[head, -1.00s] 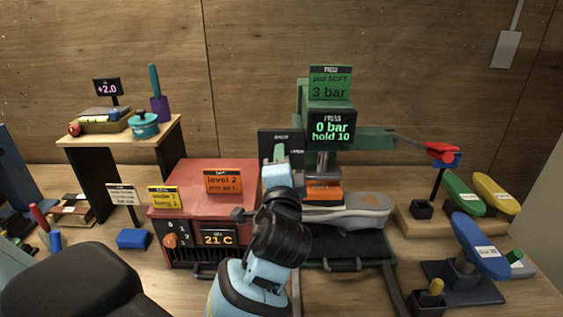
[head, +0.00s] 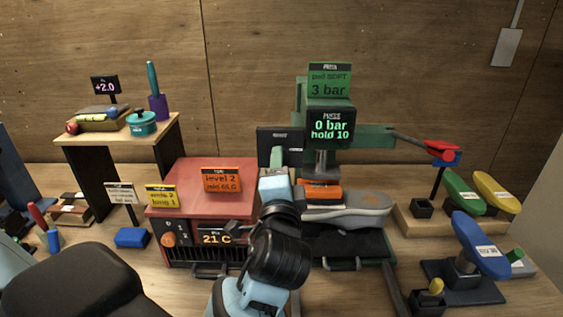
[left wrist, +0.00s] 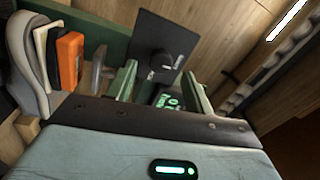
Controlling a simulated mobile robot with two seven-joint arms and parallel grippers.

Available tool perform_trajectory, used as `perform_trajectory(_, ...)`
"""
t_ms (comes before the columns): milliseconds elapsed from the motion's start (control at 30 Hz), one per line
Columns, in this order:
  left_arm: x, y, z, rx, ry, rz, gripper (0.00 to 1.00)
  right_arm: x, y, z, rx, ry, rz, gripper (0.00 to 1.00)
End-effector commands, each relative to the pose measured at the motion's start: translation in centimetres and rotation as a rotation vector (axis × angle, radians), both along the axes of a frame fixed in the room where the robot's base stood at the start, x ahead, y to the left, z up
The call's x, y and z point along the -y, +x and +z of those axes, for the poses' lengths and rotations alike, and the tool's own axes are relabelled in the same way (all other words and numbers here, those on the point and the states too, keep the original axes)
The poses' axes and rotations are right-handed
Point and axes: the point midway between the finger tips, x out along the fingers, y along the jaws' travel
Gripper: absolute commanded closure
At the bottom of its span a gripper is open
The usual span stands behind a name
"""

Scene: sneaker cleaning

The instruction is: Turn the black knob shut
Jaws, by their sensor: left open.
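The black knob (left wrist: 178,62) sticks out from a square black panel (left wrist: 152,42) in the left wrist view, with a pale mark beside it. In the head view the black panel (head: 267,143) stands behind the red box, left of the press column, and my arm hides the knob. My left gripper (left wrist: 160,85) is open, with its two green fingers spread and pointing toward the panel. The knob lies beyond the fingertips, and I see no contact. In the head view this gripper (head: 277,160) is just in front of the panel. My right gripper is not in view.
The green press (head: 330,128) reads 0 bar, with a grey sneaker (head: 352,212) and orange block (head: 322,190) under it. A red box (head: 190,180) stands left of my arm. Coloured shoe forms (head: 480,245) stand at the right.

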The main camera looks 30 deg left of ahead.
Motion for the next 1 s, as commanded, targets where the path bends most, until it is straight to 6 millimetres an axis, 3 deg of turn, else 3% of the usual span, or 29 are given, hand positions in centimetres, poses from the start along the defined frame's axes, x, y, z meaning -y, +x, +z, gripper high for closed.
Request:
perform_trajectory(333, 2.2, -3.5, -0.7, -0.004, -0.003, -0.001, 0.48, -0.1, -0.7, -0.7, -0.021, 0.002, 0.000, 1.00)
perform_trajectory(1000, 2.3, -3.8, -0.5, -0.002, -0.001, 0.000, 0.48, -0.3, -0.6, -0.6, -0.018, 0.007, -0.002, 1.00)
